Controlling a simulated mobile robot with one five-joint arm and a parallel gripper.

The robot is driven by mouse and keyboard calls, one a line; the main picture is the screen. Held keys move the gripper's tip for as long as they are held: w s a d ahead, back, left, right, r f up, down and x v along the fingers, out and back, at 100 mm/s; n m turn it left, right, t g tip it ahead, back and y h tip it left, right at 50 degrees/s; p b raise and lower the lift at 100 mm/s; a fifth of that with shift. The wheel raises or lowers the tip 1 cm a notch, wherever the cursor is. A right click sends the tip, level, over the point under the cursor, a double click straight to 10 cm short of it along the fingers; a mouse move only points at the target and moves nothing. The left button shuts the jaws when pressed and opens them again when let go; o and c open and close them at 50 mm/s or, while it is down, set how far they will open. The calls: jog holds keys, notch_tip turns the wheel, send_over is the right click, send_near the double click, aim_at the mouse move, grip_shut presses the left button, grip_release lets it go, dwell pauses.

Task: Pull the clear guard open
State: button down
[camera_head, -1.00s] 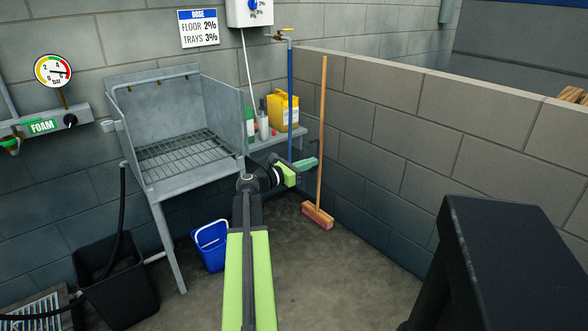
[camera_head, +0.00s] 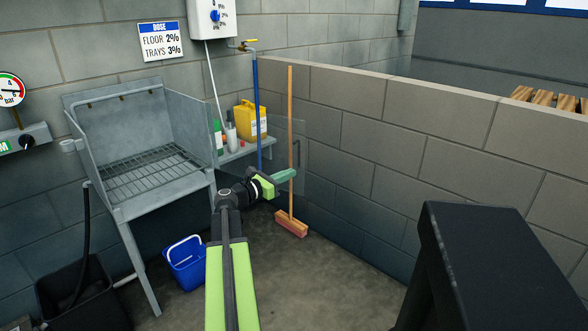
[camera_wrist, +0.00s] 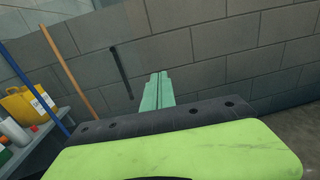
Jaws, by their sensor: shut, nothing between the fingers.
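The clear guard (camera_head: 282,142) is a faint, see-through panel by the shelf, with its edges hard to make out. A dark upright bar that looks like its handle (camera_head: 297,156) shows beside the broom. The same bar shows in the wrist view (camera_wrist: 121,72), up and left of the fingertips. My gripper (camera_head: 284,176) has pale green fingers, pressed together and empty. It points right, just below the handle in the head view. In the wrist view the shut fingers (camera_wrist: 158,90) point at the block wall. I cannot tell whether they touch the panel.
A broom (camera_head: 290,130) leans upright by the block wall (camera_head: 390,150). A shelf (camera_head: 240,152) holds a yellow jug (camera_head: 247,122) and bottles. A steel sink (camera_head: 130,140) stands left, with a blue bucket (camera_head: 185,262) on the floor. A blue pipe (camera_head: 257,110) runs down behind.

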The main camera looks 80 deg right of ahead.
jog(key=w+a, duration=0.2)
jog(key=a, duration=0.6)
jog(key=shift+w, duration=0.25)
